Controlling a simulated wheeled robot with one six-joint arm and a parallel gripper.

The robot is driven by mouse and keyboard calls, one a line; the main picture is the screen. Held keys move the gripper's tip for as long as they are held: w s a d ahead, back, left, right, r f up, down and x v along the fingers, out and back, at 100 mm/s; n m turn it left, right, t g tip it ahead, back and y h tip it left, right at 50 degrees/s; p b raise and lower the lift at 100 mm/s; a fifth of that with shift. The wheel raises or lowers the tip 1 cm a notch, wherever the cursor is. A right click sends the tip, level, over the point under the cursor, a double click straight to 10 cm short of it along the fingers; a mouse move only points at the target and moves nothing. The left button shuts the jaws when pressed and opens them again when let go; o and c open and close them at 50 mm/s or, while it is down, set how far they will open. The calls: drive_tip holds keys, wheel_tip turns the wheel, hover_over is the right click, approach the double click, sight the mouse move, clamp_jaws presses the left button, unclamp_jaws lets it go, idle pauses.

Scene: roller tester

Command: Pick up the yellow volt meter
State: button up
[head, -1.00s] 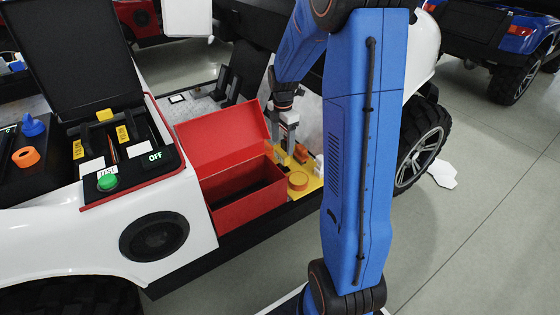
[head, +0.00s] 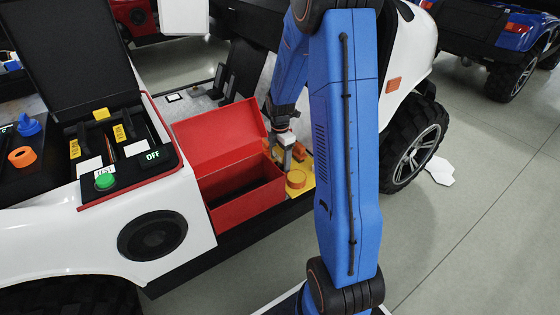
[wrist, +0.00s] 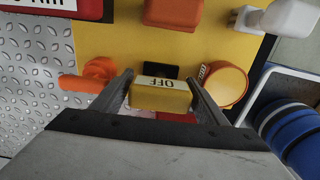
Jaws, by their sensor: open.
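A yellow block with a white face reading OFF (wrist: 160,98), which looks like the yellow volt meter, lies between the fingers of my gripper (wrist: 160,80) in the wrist view. The fingers stand on its left and right sides and are open. I cannot tell whether either finger touches it. In the head view my gripper (head: 286,157) is low over the yellow panel (head: 308,182), just right of the red toolbox. The meter cannot be made out there.
An orange round knob (wrist: 224,83) sits close right of the fingers. An orange handled piece (wrist: 88,78) is close left, and an orange block (wrist: 173,12) lies beyond. White pieces (wrist: 288,17) are at the upper right. The open red toolbox (head: 245,203) stands beside the panel.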

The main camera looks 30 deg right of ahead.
drive_tip(key=c, duration=1.1)
drive_tip(key=shift+o, duration=0.2)
drive_tip(key=shift+r, duration=0.15)
